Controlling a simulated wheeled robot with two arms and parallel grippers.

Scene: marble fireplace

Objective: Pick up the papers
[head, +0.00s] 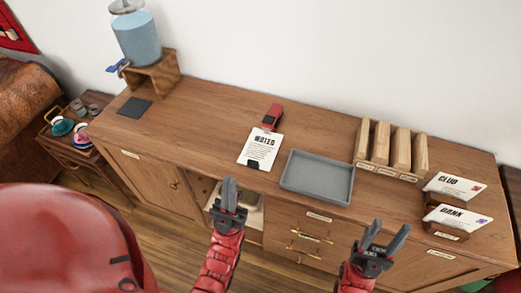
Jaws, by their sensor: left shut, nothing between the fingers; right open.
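A white paper (259,149) with bold dark lettering lies on the wooden cabinet top, left of a grey tray. It seems to be held at its top by a red stapler-like object (272,116), though I cannot tell if they touch. White cards lettered "CLUB" (452,186) and "BANK" (455,218) stand in wooden holders at the right end. My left gripper (229,183) is shut and empty in front of the cabinet, below the paper. My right gripper (387,232) is open and empty in front of the drawers.
The shallow grey tray (318,177) looks empty. A wooden rack (390,148) with upright dividers stands behind it. A blue water dispenser (137,40) stands on a wooden stand at the left, near a dark mat (135,107). The left-middle of the top is clear.

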